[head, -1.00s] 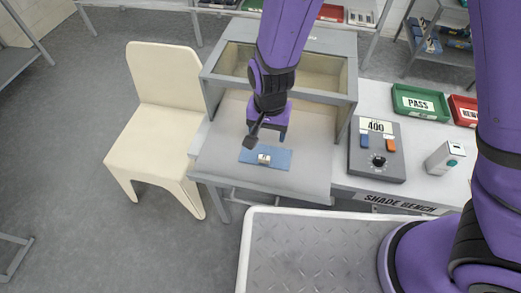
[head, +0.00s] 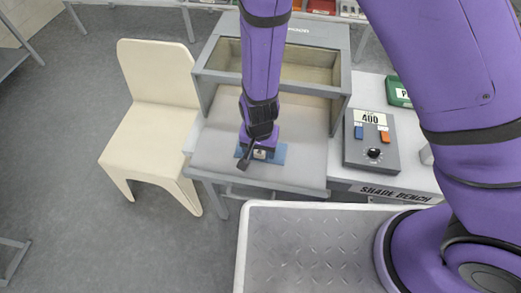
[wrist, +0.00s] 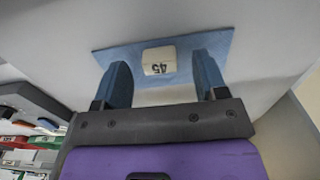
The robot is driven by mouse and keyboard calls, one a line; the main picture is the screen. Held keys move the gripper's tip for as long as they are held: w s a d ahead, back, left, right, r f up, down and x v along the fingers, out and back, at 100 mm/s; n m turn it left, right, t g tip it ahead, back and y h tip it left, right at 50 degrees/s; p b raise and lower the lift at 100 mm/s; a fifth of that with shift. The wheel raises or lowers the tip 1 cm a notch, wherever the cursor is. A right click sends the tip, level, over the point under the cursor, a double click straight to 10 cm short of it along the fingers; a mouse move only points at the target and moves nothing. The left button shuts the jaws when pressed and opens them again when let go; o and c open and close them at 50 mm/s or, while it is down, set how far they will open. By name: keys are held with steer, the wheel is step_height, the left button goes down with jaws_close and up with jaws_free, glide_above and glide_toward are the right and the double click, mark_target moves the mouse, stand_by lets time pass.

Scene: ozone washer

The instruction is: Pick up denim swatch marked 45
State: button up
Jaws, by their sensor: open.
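The denim swatch (wrist: 190,48) is a flat blue rectangle with a pale tag (wrist: 159,60) that reads 45, seen inverted in the wrist view. In the head view the swatch (head: 281,154) lies on the grey drawer-like shelf of the bench booth, partly hidden behind my gripper (head: 260,154). In the wrist view my gripper (wrist: 163,82) is open, with one blue finger on each side of the tag. The fingertips overlap the swatch in the picture. I cannot tell whether they touch it.
The booth (head: 342,95) rises behind the shelf. A grey control box (head: 384,152) marked 400 stands to its right, with a green PASS bin (head: 397,92) beyond. A cream chair (head: 155,100) stands at left. The shelf (head: 222,135) around the swatch is clear.

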steer(key=shift+f, duration=0.75)
steer(key=c, duration=1)
steer(key=shift+w+r, duration=0.1)
steer(key=shift+r, duration=0.1)
